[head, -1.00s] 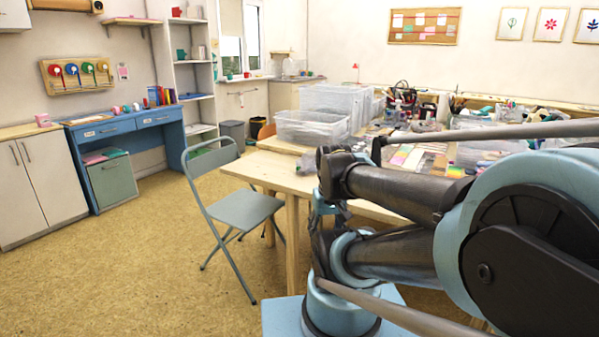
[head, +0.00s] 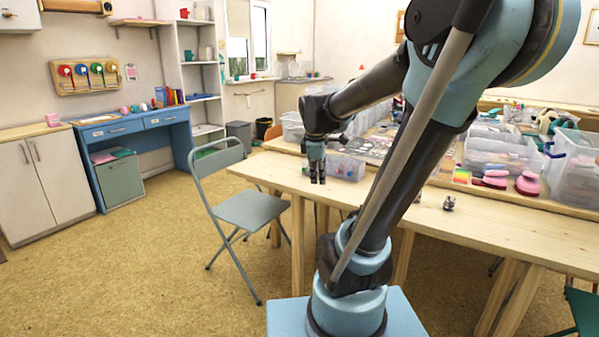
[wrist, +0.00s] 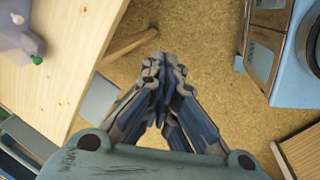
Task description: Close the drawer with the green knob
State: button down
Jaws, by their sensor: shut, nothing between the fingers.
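A small green knob (wrist: 37,60) shows at the upper left of the wrist view. It sits at the edge of a pale, translucent drawer unit (wrist: 14,36) on the wooden table (wrist: 62,45). How far the drawer stands out is unclear. My gripper (wrist: 163,76) points down, shut and empty, apart from the knob, beyond the table edge in the wrist view.
A grey folding chair (head: 254,209) stands left of the table. Clear bins (head: 497,152) and pink punches (head: 528,183) lie on the table's right side. A blue desk (head: 130,127) stands at the far left wall. The floor between is open.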

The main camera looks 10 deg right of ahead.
jog(key=w+a+r+n+h, duration=0.1)
jog(key=w+a+n, duration=0.2)
jog(key=w+n, duration=0.6)
jog(key=w+a+n, duration=0.4)
jog(key=w+n, duration=0.2)
jog(key=w, duration=0.7)
jog(key=shift+t, duration=0.3)
jog(key=x, duration=1)
jog(key=shift+s+d, duration=0.2)
jog(key=shift+d, duration=0.05)
jog(key=shift+w+d, duration=0.7)
jog(key=shift+w, duration=0.3)
jog(key=shift+w+d, duration=0.45)
jog(key=shift+w, duration=0.15)
jog(key=shift+w+a, duration=0.1)
jog(key=shift+w, duration=0.05)
